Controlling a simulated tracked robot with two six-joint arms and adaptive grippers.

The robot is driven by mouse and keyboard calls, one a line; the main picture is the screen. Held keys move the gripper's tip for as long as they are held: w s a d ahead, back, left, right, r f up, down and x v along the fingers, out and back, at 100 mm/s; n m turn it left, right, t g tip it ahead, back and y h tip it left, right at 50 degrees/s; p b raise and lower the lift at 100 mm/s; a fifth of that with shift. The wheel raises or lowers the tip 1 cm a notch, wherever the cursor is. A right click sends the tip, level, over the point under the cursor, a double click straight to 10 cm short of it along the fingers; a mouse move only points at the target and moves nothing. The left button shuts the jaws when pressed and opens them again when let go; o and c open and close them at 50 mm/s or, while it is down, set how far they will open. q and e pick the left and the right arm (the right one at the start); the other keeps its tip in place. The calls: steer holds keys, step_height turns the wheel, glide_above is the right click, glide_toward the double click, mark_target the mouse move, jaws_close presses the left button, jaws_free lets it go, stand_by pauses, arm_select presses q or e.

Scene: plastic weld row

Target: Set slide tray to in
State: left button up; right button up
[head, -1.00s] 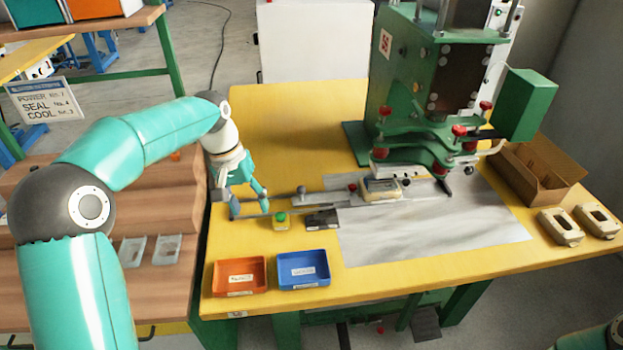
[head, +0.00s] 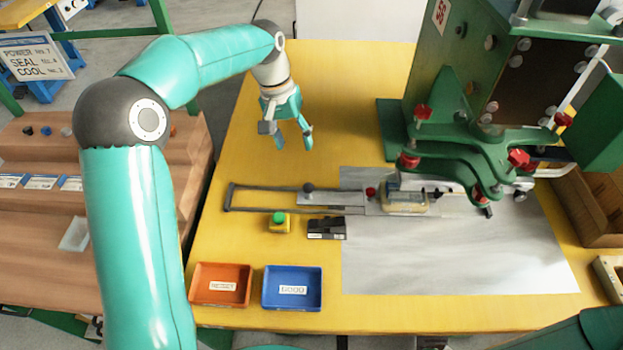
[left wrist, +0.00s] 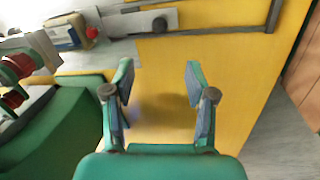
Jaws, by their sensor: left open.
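The slide tray (head: 335,198) is a flat grey metal plate with a dark round knob, on a rail frame (head: 262,209) across the yellow table. Its right end carries a pale part (head: 405,201) at the front lower edge of the green press (head: 480,145). The tray also shows in the left wrist view (left wrist: 125,24), at the top. My left gripper (head: 294,144) is open and empty, above the table behind the rail and apart from the knob. In the left wrist view its fingers (left wrist: 159,82) are spread over bare yellow table. My right gripper is out of view.
A green button (head: 279,219) on a yellow box and a small black device (head: 327,229) stand in front of the rail. An orange bin (head: 220,285) and a blue bin (head: 292,288) sit near the front edge. The table's back left is clear.

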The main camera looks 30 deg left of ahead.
mark_target(307, 184)
arm_select(q)
steer(key=d+f, duration=0.1)
steer(key=f, duration=0.4)
steer(key=d+f, duration=0.1)
steer(key=f, duration=0.4)
steer(key=d+f, duration=0.1)
steer(key=f, duration=0.4)
steer(key=shift+w+f, duration=0.15)
steer(key=shift+w, duration=0.2)
steer(key=shift+c, duration=0.3)
jaws_close()
